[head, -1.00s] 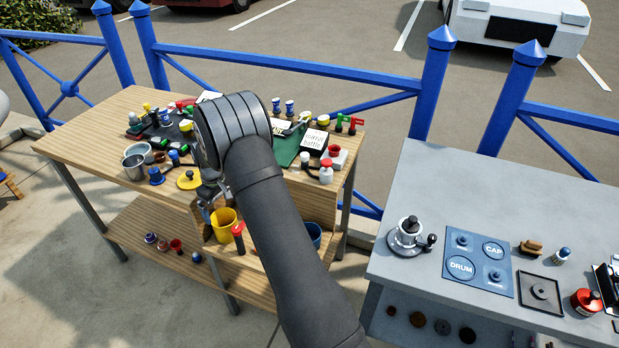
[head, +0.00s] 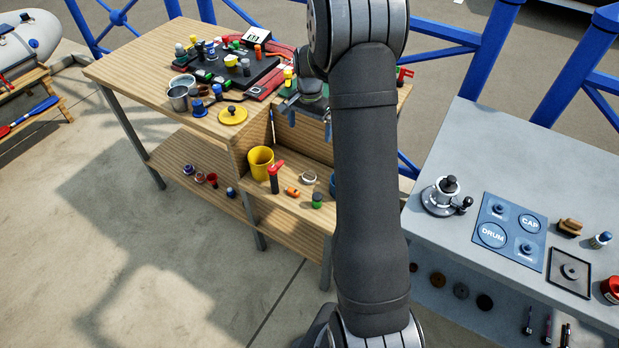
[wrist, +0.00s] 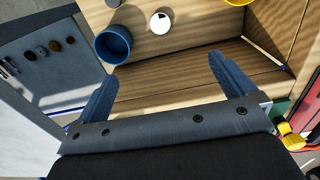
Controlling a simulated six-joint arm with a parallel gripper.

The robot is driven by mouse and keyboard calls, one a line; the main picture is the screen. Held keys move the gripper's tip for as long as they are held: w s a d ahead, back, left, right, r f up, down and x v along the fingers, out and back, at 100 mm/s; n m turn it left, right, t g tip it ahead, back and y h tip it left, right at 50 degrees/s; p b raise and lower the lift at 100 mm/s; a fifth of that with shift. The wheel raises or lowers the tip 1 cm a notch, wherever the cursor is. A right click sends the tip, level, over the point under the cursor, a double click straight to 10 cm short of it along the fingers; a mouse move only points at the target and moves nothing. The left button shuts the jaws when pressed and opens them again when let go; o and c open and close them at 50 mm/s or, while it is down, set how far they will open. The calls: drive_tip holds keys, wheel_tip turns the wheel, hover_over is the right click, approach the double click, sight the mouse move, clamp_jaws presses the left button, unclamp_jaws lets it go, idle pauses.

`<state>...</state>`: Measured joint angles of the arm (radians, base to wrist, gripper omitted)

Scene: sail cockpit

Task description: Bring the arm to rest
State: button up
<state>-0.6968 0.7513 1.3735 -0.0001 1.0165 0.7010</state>
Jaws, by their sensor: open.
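My gripper (head: 300,118) hangs over the front edge of the wooden bench (head: 125,62), above its lower shelf, and my dark arm rises in front of it. In the wrist view its two blue fingers (wrist: 163,84) stand wide apart with nothing between them. Beyond them lie the shelf's wooden boards. A blue cup (wrist: 113,46) stands beyond the left finger, apart from it.
A yellow lid (head: 233,114) lies on the bench top. A grey table (head: 470,150) stands at the right. The concrete floor at left is clear.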

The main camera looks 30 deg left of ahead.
wheel_tip(320, 180, down, 8)
drive_tip(key=shift+r, duration=0.15)
drive_tip(key=shift+r, duration=0.1)
idle(0.6)
wheel_tip(320, 180, up, 10)
idle(0.5)
idle(0.4)
drive_tip(key=c, duration=0.7)
drive_tip(key=shift+o, duration=0.2)
